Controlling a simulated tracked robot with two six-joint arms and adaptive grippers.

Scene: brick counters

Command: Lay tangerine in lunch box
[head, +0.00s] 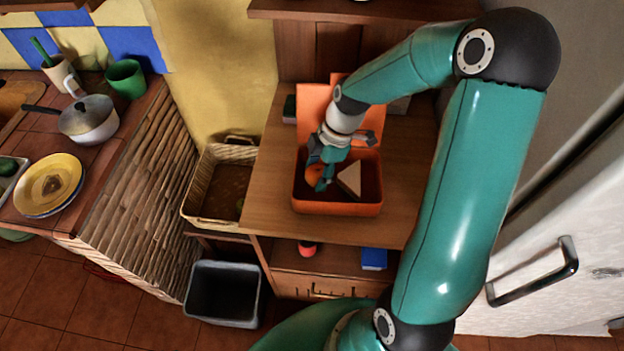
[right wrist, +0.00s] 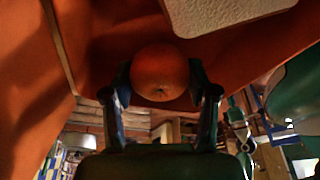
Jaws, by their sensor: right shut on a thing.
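The tangerine (right wrist: 160,73) is round and orange. In the right wrist view it sits between the two fingers of my right gripper (right wrist: 162,88), which is shut on it. In the head view the tangerine (head: 315,174) shows partly behind my right gripper (head: 321,181), inside the outline of the orange lunch box (head: 337,207). The lunch box stands open on the wooden cabinet top. A pale wedge, perhaps a sandwich (head: 350,179), stands in it just right of the gripper. I cannot tell whether the tangerine touches the box floor. My left gripper is not in view.
A wicker basket (head: 190,202) stands left of the cabinet (head: 262,216), with a dark bin (head: 223,292) below it. A red item (head: 307,248) and a blue item (head: 374,258) lie on the lower shelf. A white fridge door (head: 590,270) is at the right.

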